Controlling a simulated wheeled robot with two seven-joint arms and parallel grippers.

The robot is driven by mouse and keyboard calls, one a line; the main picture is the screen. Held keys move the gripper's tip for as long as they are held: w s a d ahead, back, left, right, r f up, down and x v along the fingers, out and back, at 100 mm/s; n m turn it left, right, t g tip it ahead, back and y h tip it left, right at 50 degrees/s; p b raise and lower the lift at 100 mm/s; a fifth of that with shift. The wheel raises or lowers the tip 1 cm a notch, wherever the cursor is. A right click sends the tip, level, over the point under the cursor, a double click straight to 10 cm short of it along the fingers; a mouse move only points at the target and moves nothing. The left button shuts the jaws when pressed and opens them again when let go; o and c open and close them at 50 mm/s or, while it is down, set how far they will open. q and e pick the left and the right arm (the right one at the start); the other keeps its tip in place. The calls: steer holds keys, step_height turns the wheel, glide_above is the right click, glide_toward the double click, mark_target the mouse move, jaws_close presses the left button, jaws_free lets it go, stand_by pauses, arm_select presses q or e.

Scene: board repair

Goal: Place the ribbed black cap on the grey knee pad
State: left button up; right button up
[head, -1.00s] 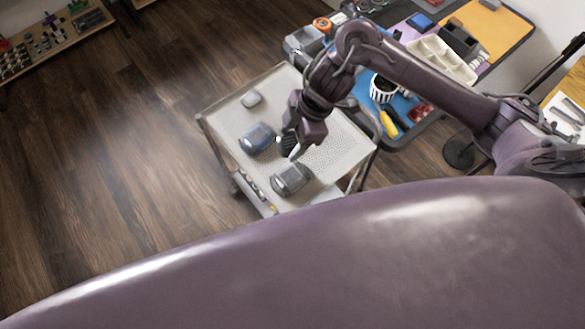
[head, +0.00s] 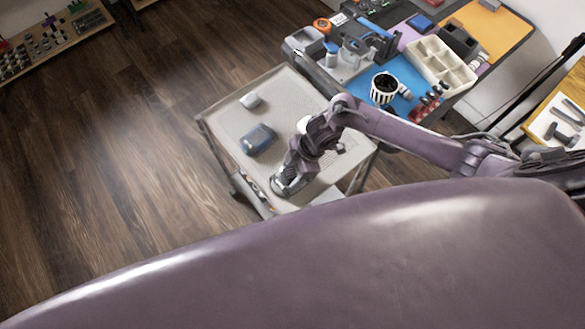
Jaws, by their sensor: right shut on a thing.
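The grey knee pad (head: 282,188) lies near the front corner of the cart top, partly covered by my right gripper. My right gripper (head: 292,174) points down right over this pad and is shut. The ribbed black cap is in its jaws but hidden behind the gripper and wrist. I cannot tell whether the cap touches the pad. My left gripper is out of view.
The cart top (head: 225,118) also bears a blue-grey pad-like object (head: 258,139) and a small light grey object (head: 250,100). A workbench behind holds a striped cup (head: 384,90) and a compartment tray (head: 440,62). Open wood floor lies left.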

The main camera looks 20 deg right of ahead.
steer(key=shift+f, duration=0.2)
steer(key=o, duration=1)
steer(key=shift+c, duration=0.2)
steer(key=shift+r, duration=0.15)
steer(key=shift+d+r, duration=0.1)
steer(key=shift+r, duration=0.15)
steer(key=v, duration=1.1)
steer(key=shift+r+b, duration=0.3)
steer(key=shift+s, duration=0.1)
